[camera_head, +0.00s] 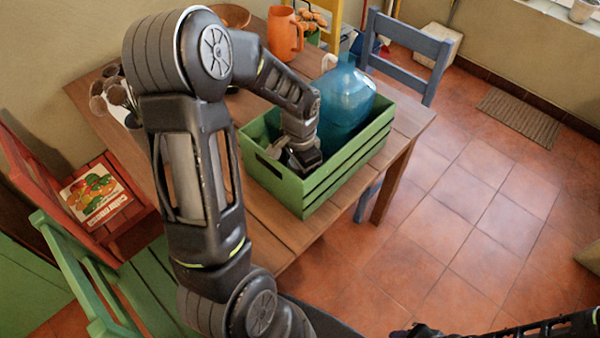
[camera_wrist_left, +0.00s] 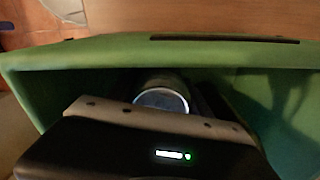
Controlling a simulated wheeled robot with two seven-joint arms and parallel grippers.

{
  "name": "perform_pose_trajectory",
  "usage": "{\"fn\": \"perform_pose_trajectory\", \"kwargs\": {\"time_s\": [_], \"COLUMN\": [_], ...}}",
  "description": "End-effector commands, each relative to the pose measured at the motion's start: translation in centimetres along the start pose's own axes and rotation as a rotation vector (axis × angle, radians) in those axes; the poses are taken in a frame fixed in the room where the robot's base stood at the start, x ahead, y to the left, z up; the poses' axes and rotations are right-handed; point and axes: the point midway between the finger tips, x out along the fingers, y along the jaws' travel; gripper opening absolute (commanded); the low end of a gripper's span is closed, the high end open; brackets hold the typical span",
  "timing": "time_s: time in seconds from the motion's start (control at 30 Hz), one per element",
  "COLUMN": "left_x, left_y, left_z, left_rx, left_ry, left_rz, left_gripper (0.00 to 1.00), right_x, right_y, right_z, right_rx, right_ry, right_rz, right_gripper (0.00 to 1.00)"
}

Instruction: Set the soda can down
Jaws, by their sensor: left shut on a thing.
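My left gripper (camera_head: 303,158) reaches down inside the green crate (camera_head: 318,195) on the wooden table, at the crate's left end. In the left wrist view the round silver end of the soda can (camera_wrist_left: 160,99) shows just beyond the gripper's body, below the crate's rim (camera_wrist_left: 100,50). The gripper is shut on the can. The fingers and most of the can are hidden by the gripper body, and I cannot tell whether the can touches the crate floor. Part of my right arm shows at the lower right of the head view; its fingers cannot be made out.
A large blue bottle (camera_head: 342,104) stands in the crate, right of my gripper. An orange pitcher (camera_head: 284,33) and a bowl (camera_head: 231,16) stand at the table's back. Dark cups (camera_head: 107,92) are at its left. A green chair (camera_head: 130,290) and a blue chair (camera_head: 412,50) flank the table.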

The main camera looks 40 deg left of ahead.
Motion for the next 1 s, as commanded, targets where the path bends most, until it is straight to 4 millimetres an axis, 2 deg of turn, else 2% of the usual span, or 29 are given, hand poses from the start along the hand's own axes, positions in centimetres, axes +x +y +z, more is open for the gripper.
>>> {"fn": "perform_pose_trajectory", "kwargs": {"time_s": [0.4, 0.43, 0.67, 1.0], "left_x": [0.69, 0.51, 0.47, 0.07], "left_y": [0.00, -0.01, -0.01, -0.01], "left_z": [-0.01, -0.01, -0.01, -0.02], "left_rx": [-0.001, -0.001, -0.001, -0.001], "left_ry": [0.000, 0.001, 0.000, 0.001], "left_rz": [0.000, 0.000, 0.000, 0.000], "left_gripper": [0.21, 0.61, 0.80, 0.80], "right_x": [0.39, 0.24, 0.21, -0.10], "right_y": [0.14, 0.08, 0.06, -0.04], "right_z": [-0.02, -0.02, -0.02, 0.00], "right_rx": [-0.001, 0.000, -0.001, 0.000], "right_ry": [0.001, 0.000, 0.000, 0.000], "right_rz": [-0.001, -0.001, -0.001, 0.000], "right_gripper": [0.36, 0.36, 0.36, 0.36]}}
